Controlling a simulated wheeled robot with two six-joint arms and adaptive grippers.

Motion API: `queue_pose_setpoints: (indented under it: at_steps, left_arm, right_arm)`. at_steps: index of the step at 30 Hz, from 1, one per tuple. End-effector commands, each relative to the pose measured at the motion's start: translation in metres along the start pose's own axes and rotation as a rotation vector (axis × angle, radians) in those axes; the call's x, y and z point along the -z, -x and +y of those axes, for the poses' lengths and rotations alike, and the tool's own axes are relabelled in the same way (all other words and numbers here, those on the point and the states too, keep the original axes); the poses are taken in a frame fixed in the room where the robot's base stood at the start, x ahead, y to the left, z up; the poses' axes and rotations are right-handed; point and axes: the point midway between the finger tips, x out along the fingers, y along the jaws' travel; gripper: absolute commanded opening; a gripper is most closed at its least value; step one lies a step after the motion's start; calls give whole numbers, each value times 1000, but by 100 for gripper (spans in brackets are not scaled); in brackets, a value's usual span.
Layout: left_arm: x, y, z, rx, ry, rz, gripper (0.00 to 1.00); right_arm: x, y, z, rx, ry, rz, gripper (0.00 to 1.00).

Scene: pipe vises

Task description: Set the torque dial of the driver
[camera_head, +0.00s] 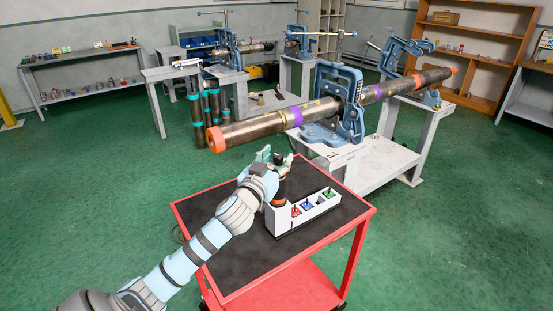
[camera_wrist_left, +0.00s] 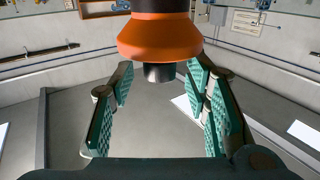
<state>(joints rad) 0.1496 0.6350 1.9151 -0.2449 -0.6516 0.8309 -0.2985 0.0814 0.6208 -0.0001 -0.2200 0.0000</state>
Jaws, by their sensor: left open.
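The driver (camera_head: 280,187) stands upright at the left end of a white holder on the cart, dark with an orange band. My left gripper (camera_head: 271,155) is at the driver's top and partly covers it. In the left wrist view, the driver's orange collar (camera_wrist_left: 159,40) and dark end are at top centre, between the tips of the teal-padded fingers. The left gripper (camera_wrist_left: 160,95) is open, with a gap on both sides of the driver; no contact shows. Markings on the torque dial cannot be made out. My right gripper is in neither view.
The white holder (camera_head: 318,207) also carries red, blue and green pieces. The red cart (camera_head: 225,275) has a dark top, clear around the holder. Behind it, a long pipe (camera_head: 255,129) with an orange end cap lies in a blue vise (camera_head: 348,100), reaching out near the cart.

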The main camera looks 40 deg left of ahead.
Motion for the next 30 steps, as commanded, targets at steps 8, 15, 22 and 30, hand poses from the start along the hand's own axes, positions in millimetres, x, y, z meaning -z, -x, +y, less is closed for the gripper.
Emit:
queue_pose_setpoints:
  at_steps: [8,15,22,30]
  left_arm:
    - [0,0,0,0,0,0,35]
    - [0,0,0,0,0,0,0]
    - [0,0,0,13,2,-1,0]
    - [-1,0,3,112,6,0,0]
  right_arm:
    - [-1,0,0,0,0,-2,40]
    - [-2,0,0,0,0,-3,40]
    - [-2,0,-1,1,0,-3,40]
    - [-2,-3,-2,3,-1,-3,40]
